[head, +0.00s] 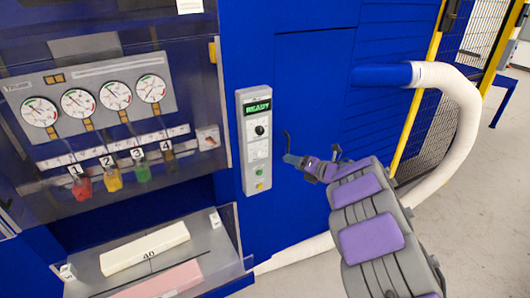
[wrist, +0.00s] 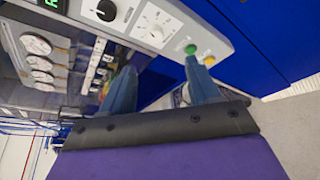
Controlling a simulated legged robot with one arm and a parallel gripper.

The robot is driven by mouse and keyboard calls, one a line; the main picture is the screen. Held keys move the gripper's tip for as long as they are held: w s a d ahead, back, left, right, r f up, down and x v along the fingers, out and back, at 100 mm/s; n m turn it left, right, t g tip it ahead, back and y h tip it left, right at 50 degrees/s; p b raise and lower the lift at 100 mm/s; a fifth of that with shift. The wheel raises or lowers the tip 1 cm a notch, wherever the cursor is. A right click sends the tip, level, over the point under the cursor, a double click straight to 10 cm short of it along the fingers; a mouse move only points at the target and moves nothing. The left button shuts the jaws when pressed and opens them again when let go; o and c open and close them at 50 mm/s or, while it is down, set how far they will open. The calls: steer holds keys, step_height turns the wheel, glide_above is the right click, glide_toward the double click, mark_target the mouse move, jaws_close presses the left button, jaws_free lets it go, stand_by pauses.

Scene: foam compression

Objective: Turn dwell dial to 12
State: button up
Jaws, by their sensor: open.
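A grey control panel (head: 247,185) on the blue machine front carries a lit green READY display (head: 258,107). Below the display is a black knob (head: 259,130), also in the wrist view (wrist: 106,10). Beneath it is a white dial face with tick marks (wrist: 155,25); labels and setting are too small to read, so I cannot tell which one is the dwell dial. My gripper (head: 308,148) is right of the panel, apart from it. In the wrist view its blue fingers (wrist: 160,78) are spread and empty, with the panel beyond them.
A green button (wrist: 190,49) and a yellow button (wrist: 209,61) sit low on the panel. Left are a clear cover over gauges (head: 98,98) and a tray (head: 215,262) with foam blocks (head: 145,247). A white hose (head: 470,105) curves at right.

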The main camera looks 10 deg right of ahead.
glide_toward(261, 154)
steer(key=w+a, duration=0.1)
steer(key=a, duration=0.1)
steer(key=w, duration=0.1)
steer(key=w+f, duration=0.1)
steer(key=w, duration=0.1)
steer(key=w+f, duration=0.1)
steer(key=shift+w+a, duration=0.25)
steer(key=shift+w, duration=0.05)
steer(key=shift+w+a+f, duration=0.2)
steer(key=shift+w+a, duration=0.2)
steer(key=shift+a, duration=0.35)
steer(key=shift+w+a+f, duration=0.15)
steer(key=shift+w+a, duration=0.3)
steer(key=shift+a, duration=0.25)
steer(key=shift+d, duration=0.75)
steer(key=shift+c, duration=1.4)
steer(key=shift+a, duration=0.45)
steer(key=c, duration=0.8)
steer(key=shift+o, duration=0.2)
steer(key=shift+d, duration=0.1)
